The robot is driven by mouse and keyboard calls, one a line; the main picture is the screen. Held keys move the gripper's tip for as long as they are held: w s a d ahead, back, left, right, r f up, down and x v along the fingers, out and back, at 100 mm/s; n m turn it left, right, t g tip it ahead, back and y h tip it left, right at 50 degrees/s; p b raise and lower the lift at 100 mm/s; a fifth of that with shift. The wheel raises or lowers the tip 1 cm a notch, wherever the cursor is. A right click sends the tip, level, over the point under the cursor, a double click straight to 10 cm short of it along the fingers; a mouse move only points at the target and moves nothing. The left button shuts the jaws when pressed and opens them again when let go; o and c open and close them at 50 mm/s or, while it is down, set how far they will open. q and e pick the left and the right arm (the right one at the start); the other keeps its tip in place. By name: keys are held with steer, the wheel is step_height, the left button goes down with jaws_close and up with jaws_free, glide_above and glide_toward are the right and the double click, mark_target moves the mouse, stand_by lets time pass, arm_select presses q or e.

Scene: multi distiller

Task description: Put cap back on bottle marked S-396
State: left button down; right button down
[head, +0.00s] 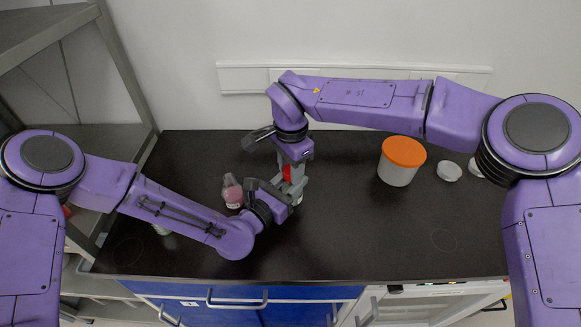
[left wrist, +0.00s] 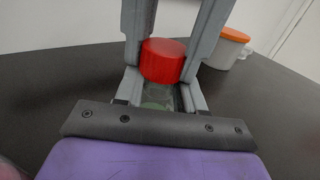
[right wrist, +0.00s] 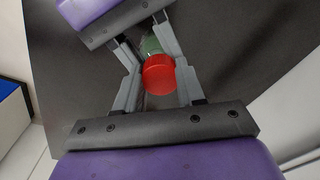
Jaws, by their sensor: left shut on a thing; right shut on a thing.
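A red cap (head: 287,173) is between the fingers of my right gripper (head: 292,175), which is shut on it from above. The cap also shows in the left wrist view (left wrist: 163,60) and the right wrist view (right wrist: 158,75). My left gripper (head: 293,190) is shut on a clear bottle with green contents (left wrist: 158,98), low and from the side. The green of the bottle shows beyond the cap in the right wrist view (right wrist: 152,44). The cap is at the bottle's top; whether it is seated cannot be told. The bottle's marking is hidden.
A bottle with pink contents (head: 232,191) stands close to the left of my left gripper. A white tub with an orange lid (head: 399,172) and a white round item (head: 449,171) are at the right. The black worktop (head: 390,235) is clear in front.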

arm_select(q)
steer(key=shift+s+d+f, duration=0.1)
steer(key=shift+s+d, duration=0.15)
arm_select(e)
steer(key=shift+s+d+f, duration=0.1)
steer(key=shift+s+f, duration=0.1)
steer(key=shift+f, duration=0.65)
steer(key=c, duration=1)
jaws_free()
arm_select(q)
steer(key=shift+w+a+f, duration=0.1)
steer(key=shift+w+a, duration=0.1)
steer(key=shift+w, duration=0.05)
arm_select(e)
step_height(320, 180, up, 4)
steer(key=shift+f, duration=0.1)
steer(key=shift+r, duration=0.35)
steer(key=c, duration=0.6)
steer(key=shift+o, duration=0.2)
steer(key=shift+w, duration=0.1)
